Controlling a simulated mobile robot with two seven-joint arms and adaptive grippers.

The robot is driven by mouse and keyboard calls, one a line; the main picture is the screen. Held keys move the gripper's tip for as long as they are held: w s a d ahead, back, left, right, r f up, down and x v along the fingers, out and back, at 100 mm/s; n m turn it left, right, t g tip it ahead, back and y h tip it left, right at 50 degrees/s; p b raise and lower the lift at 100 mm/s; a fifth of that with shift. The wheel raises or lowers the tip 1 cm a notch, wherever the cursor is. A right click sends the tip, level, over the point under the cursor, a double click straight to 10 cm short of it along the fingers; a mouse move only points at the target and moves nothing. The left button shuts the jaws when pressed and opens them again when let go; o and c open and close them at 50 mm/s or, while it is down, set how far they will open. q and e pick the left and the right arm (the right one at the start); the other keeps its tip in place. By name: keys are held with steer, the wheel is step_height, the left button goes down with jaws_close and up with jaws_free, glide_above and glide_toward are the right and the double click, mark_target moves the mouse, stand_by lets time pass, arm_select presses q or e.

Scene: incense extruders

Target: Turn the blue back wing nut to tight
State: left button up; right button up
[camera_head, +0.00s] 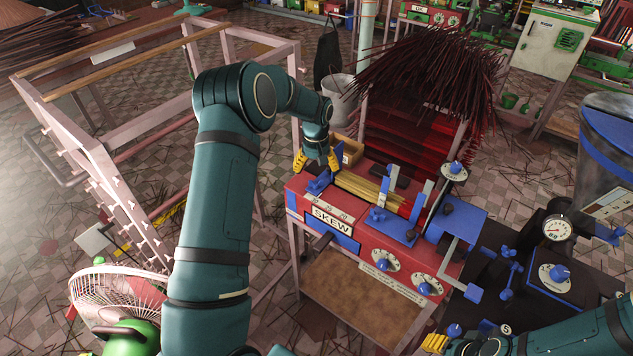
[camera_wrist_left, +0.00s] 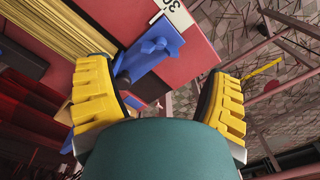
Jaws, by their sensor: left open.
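A blue wing nut (camera_wrist_left: 152,46) sits on a blue bracket on the red machine in the left wrist view. In the head view, the blue bracket with this nut (camera_head: 318,183) is at the machine's left end, partly hidden under my gripper. My left gripper (camera_head: 317,162) is open and empty just above it; the left wrist view shows its yellow fingers (camera_wrist_left: 155,105) spread wide, with the nut beyond and between them, apart from both. Another blue wing nut (camera_head: 378,214) stands on the blue plate further right. My right gripper (camera_head: 436,343) shows only partly at bottom right.
The red machine (camera_head: 345,212) labelled SKEW carries pale sticks (camera_head: 368,190), dials and blue levers. Dark red sticks (camera_head: 430,80) are heaped behind it. A pink rack (camera_head: 110,165) stands left, with a fan (camera_head: 118,300) in front. A gauge machine (camera_head: 557,228) stands right.

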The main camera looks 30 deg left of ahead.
mark_target(316, 181)
arm_select(q)
step_height(316, 181, down, 6)
steer(key=shift+r, duration=0.15)
stand_by(0.3)
steer(key=c, duration=1.2)
